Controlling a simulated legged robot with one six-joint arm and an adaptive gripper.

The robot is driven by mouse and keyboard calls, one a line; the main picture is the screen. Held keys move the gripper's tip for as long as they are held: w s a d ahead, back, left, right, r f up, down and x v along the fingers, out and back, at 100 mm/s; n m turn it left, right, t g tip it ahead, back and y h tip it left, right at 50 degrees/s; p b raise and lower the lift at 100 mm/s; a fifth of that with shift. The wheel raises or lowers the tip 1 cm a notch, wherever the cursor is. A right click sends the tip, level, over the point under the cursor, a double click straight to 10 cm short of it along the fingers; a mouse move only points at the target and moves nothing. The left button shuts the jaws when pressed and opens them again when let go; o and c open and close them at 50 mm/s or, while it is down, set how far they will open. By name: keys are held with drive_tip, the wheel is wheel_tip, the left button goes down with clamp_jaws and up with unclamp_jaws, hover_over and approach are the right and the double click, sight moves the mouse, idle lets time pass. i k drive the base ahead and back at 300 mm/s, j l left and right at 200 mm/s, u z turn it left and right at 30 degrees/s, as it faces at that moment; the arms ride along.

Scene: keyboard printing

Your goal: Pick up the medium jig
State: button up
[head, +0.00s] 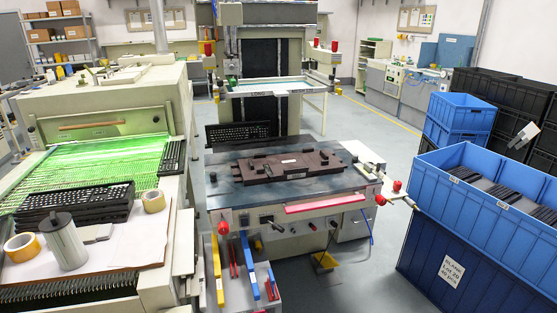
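A dark brown jig plate with raised blocks (325,168) lies flat on the dark bed (228,178) of the printing machine in the middle of the head view. It has a small pale label near its middle. No other jig is clearly seen beside it, so its size class cannot be told by comparison. My gripper is not recognisable in this view, and nothing of mine touches the jig.
A black keyboard (238,133) is behind the jig. A green-lit machine (95,165) with stacked keyboards (75,203) is left. Blue crates (482,205) stand right. Floor is free between machine and crates.

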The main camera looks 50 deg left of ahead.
sight(309, 162)
drive_tip(key=i+j+u, duration=0.2)
drive_tip(key=i+u, duration=0.75)
drive_tip(key=i, duration=0.15)
drive_tip(key=i+l+u, duration=0.25)
drive_tip(key=i+u, duration=0.6)
drive_tip(key=i, duration=0.35)
drive_tip(key=i+l+u, duration=0.2)
drive_tip(key=i+u, duration=0.15)
drive_tip(key=i, duration=0.45)
